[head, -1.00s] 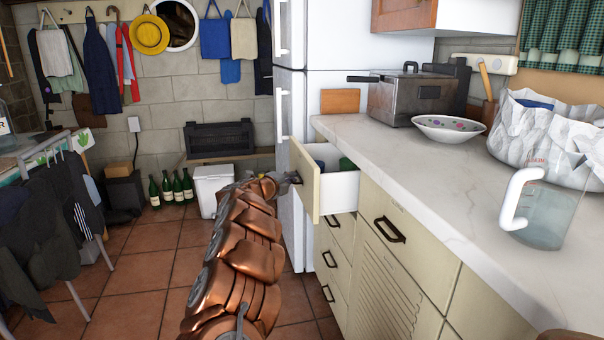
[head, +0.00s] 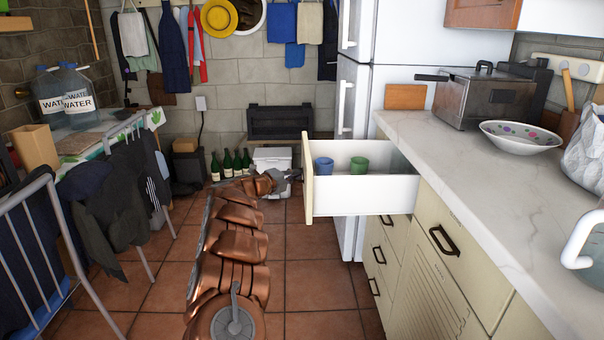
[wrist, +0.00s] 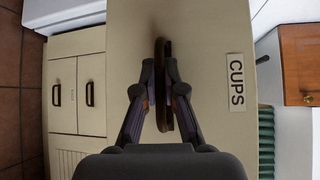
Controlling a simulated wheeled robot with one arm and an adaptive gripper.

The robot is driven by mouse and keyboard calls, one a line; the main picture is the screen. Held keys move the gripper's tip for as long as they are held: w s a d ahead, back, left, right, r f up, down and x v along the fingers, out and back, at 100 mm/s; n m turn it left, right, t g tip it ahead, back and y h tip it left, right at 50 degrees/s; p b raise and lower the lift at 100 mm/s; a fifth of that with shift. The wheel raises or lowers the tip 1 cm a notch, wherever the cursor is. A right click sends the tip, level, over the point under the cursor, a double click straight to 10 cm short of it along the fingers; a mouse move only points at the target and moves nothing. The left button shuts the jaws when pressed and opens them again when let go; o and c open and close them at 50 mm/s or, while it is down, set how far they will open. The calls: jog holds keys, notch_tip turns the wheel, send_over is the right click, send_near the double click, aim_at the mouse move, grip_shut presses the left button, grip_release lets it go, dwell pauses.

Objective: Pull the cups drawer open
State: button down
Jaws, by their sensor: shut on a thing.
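The cups drawer (head: 365,194) stands well out from the counter in the head view, its white side and inside showing. A blue cup (head: 324,167) and a green cup (head: 359,165) stand in it. In the wrist view the cream drawer front (wrist: 211,50) carries a "CUPS" label (wrist: 237,82) and a dark upright handle (wrist: 163,85). My gripper (wrist: 161,90) is shut on that handle, one finger on each side. In the head view my gripper (head: 292,174) is at the drawer front's outer side, and the handle itself is hidden.
A marble counter (head: 437,145) runs along the right, with a metal fryer (head: 490,98) and a bowl (head: 520,137) on it. A drying rack with clothes (head: 125,195) stands at left. Green bottles (head: 229,163) stand by the back wall. The tiled floor (head: 318,260) between is clear.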

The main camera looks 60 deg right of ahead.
jog(key=shift+w, duration=0.1)
jog(key=c, duration=1.5)
grip_release()
jog(key=shift+c, duration=0.2)
jog(key=shift+a, duration=0.1)
jog(key=w+a+r, duration=0.1)
jog(key=a, duration=1)
jog(key=shift+w+a+r, duration=0.2)
jog(key=shift+a+r, duration=0.1)
jog(key=shift+a, duration=0.05)
jog(key=shift+r, duration=0.1)
